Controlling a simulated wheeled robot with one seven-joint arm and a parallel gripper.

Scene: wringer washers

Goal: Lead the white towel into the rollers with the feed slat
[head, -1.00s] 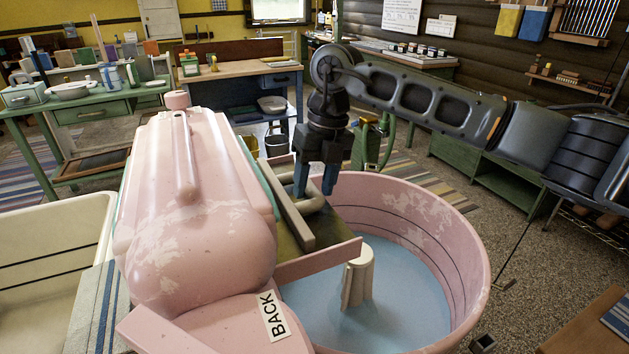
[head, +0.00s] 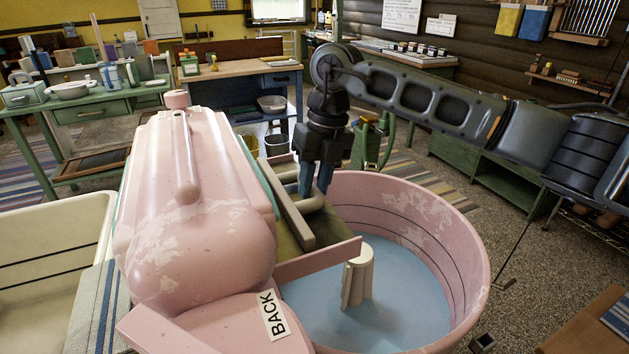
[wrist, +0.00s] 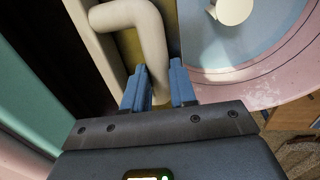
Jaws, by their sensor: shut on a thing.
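The rollers are hidden by the wringer cover.
The pink tub (head: 470,240) with blue water (head: 400,310) and a cream post (head: 357,280) stands right of the board. A pink board edge (head: 320,260) borders it in front. A cream basin (head: 50,235) stands at the left.

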